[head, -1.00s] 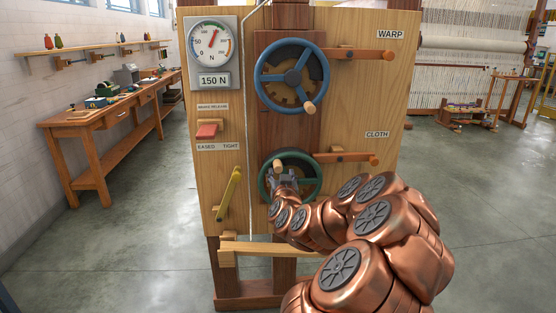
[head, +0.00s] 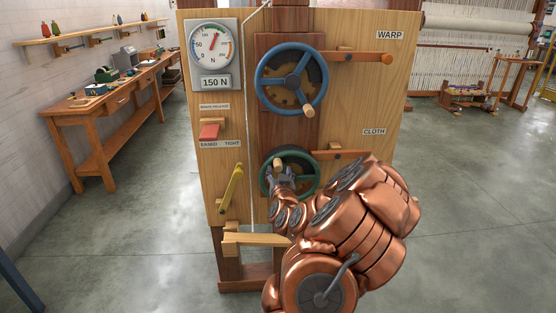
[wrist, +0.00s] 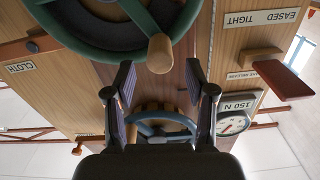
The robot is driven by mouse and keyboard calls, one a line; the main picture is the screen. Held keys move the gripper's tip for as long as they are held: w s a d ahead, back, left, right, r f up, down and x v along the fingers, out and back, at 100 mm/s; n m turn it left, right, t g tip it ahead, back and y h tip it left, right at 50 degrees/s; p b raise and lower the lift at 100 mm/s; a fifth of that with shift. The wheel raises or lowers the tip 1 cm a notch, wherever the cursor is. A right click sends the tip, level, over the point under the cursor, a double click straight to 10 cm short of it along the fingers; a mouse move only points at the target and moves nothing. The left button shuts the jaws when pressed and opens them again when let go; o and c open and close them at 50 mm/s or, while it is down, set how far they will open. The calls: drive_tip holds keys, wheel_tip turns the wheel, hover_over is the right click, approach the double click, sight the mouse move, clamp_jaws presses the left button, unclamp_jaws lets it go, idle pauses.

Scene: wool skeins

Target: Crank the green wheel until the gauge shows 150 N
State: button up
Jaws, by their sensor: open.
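The green wheel (head: 313,181) is low on the wooden panel, with its pale wooden crank knob (head: 280,162) near the top left of the wheel. My gripper (head: 280,172) is just below the knob in the head view. In the wrist view my gripper (wrist: 159,74) has its two fingers spread wide, and the knob (wrist: 160,54) sits between and just beyond the tips, not clasped. The green wheel (wrist: 65,45) fills the upper left there. The gauge (head: 212,46) has a red needle pointing up and slightly right; its exact reading is too small to tell. A "150 N" plate (head: 215,82) is below it.
A blue wheel (head: 292,78) is above the green one. Wooden pawl levers (head: 351,57) extend right. A red brake release lever (head: 209,132) and a yellow lever (head: 231,185) are at left. A workbench (head: 110,110) stands far left; open floor surrounds the panel.

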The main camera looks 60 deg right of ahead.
sight(279, 168)
drive_tip(key=shift+p+x, duration=0.5)
drive_tip(key=shift+x, duration=1.95)
clamp_jaws()
